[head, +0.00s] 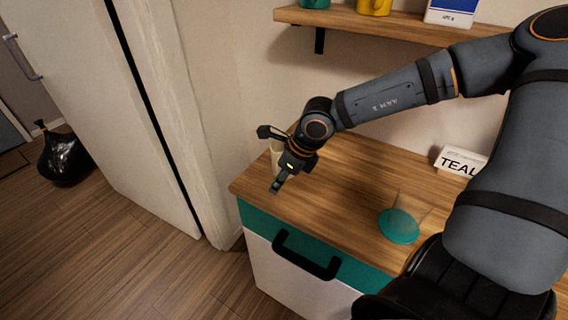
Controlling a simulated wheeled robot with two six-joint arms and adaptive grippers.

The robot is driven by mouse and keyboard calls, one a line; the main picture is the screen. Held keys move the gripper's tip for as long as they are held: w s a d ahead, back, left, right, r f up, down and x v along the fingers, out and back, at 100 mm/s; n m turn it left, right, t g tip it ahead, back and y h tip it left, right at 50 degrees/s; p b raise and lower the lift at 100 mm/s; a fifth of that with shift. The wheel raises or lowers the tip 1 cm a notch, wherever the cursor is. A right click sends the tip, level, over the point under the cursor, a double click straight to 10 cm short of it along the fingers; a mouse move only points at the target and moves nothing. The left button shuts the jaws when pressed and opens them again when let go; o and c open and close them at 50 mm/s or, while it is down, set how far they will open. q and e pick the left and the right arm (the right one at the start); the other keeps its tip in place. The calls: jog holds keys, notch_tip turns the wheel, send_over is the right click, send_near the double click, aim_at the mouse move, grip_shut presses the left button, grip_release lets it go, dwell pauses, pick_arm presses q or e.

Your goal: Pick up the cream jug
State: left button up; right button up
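A cream-coloured thing (276,152), which looks like the cream jug, stands at the back left of the wooden cabinet top (335,172), near the wall. It is mostly hidden behind my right gripper, so its handle and full shape do not show. My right gripper (278,184) points down and left, in front of the jug in the picture. Its fingers are small and seen nearly edge-on, so I cannot tell whether they are open or touch the jug. My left gripper is not in view.
A clear glass (408,214) stands on a teal coaster (398,230) at the front right. A white card reading "TEAL" (460,160) stands behind it. A wall shelf (385,22) holds a teal item, a yellow mug (375,5) and a box (451,11). A black handle (306,258) sticks out in front.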

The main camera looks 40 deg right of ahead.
grip_shut()
jog(key=shift+r, duration=0.15)
jog(key=shift+w+r+p, duration=0.1)
jog(key=shift+r+p, duration=0.25)
jog(key=shift+r, duration=0.05)
jog(key=r+p, duration=0.1)
jog(key=s+r+p, duration=0.1)
jog(key=r, duration=0.1)
jog(key=s+r+p, duration=0.1)
jog(key=r, duration=0.1)
jog(key=shift+a, duration=0.25)
jog(key=s+a+r+p, duration=0.1)
jog(key=s+r+p, duration=0.2)
jog(key=p, duration=1.1)
jog(key=s+a+r+p, duration=0.2)
jog(key=s+r+p, duration=0.2)
jog(key=s+p, duration=0.4)
jog(key=shift+s+p, duration=0.25)
jog(key=shift+p, duration=2.6)
